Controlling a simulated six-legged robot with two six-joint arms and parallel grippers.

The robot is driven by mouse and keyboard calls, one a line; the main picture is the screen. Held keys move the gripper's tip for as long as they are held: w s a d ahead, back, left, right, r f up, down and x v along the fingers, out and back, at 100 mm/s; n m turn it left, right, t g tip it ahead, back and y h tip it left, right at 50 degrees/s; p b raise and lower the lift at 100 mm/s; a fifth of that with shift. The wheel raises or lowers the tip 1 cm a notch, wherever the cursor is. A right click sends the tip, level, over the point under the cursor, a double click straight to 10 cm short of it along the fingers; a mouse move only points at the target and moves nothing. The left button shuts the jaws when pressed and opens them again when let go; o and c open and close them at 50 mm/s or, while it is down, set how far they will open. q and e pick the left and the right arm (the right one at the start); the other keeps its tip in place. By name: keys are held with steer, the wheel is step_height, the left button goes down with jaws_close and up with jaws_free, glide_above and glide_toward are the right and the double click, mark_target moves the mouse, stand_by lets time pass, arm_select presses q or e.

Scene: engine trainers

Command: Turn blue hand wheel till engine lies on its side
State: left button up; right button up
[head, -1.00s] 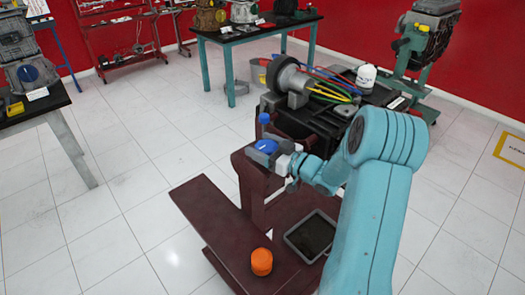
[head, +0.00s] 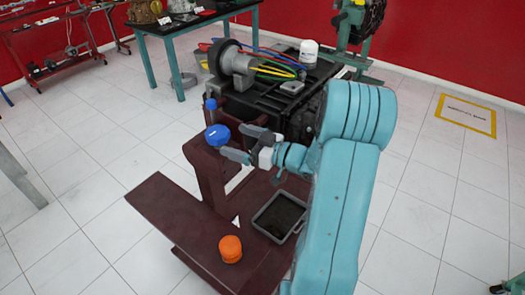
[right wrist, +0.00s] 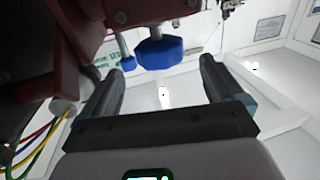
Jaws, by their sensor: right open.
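The blue hand wheel (head: 217,135) sits on the near side of the dark red engine stand (head: 212,172). It also shows in the right wrist view (right wrist: 160,52), beyond and between my fingertips. A smaller blue part (head: 210,104) is behind it. The black engine (head: 270,97) with coloured cables and a large grey round housing is on the stand; its exact tilt is hard to tell. My right gripper (head: 238,143) is open and empty, just right of the wheel, with a gap between. My left gripper is not in view.
An orange cap (head: 230,248) and a grey tray (head: 279,216) are on the stand's base. A white canister (head: 308,51) is on the engine's top. A teal-legged table (head: 175,30) stands behind. Tiled floor to the left is clear.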

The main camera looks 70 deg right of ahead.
steer(key=s, duration=0.8)
steer(key=shift+a+b, duration=0.25)
steer(key=shift+b, duration=0.2)
